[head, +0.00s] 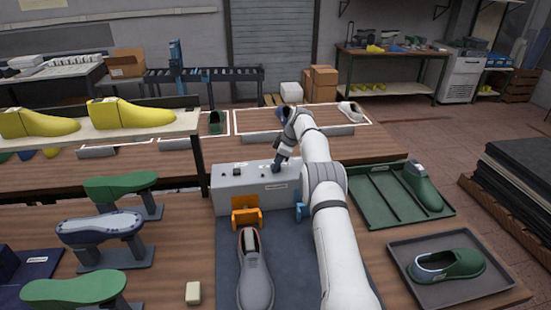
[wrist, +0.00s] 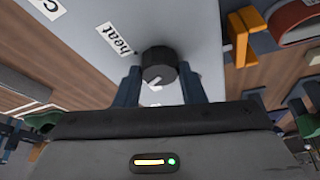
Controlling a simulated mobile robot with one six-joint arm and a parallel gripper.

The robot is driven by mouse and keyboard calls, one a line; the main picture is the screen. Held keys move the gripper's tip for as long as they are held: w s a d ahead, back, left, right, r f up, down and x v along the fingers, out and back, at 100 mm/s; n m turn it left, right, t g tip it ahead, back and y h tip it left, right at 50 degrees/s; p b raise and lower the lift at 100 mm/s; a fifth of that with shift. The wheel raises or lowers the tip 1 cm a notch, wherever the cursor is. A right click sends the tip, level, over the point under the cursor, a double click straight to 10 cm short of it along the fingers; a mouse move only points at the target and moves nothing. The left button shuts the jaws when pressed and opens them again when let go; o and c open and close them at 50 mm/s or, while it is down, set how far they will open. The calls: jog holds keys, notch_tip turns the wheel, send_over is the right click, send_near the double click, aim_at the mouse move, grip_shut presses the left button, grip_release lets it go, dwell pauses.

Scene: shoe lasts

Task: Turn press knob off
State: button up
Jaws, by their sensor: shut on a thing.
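The press is a grey box (head: 240,190) on the table, with small controls on its top. In the wrist view its pale top (wrist: 190,25) carries a dark round knob (wrist: 158,63) with a white pointer mark, beside a label reading "heat" (wrist: 116,40). My gripper (wrist: 160,84) has its two blue fingers on either side of this knob, shut on it. In the head view my gripper (head: 278,165) reaches down onto the right part of the box top and hides most of the knob there.
An orange clamp (head: 246,213) and a blue clamp (head: 302,211) stand at the box's front. A grey shoe (head: 255,275) lies before them. Green shoe forms on stands (head: 122,188) are at left; a green tray (head: 385,212) is at right.

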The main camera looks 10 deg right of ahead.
jog(key=shift+n+p, duration=0.4)
jog(key=o, duration=1)
jog(key=shift+v, duration=3.75)
